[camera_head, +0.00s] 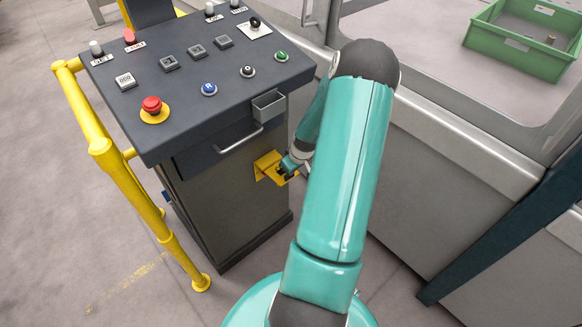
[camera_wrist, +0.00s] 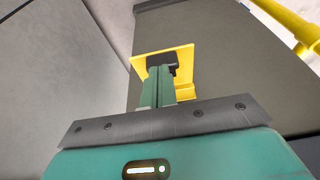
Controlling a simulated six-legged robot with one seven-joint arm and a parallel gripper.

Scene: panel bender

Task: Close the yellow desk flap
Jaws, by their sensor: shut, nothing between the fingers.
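The yellow desk flap (camera_head: 268,166) is on the side of the grey control desk, below the drawer handle. In the wrist view the yellow flap (camera_wrist: 187,60) stands out from the grey desk wall, with a yellow part below it at the right. My gripper (camera_head: 288,166) is at the right side of the flap in the head view. In the wrist view my gripper (camera_wrist: 161,62) is shut and empty, its dark fingertips in front of the flap and hiding its middle. I cannot tell whether they touch it.
The control desk (camera_head: 228,205) carries buttons and a red emergency stop (camera_head: 152,106). A yellow rail (camera_head: 130,185) stands at its left. A grey machine housing (camera_head: 440,190) is close on the right, with a green crate (camera_head: 515,58) above and behind.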

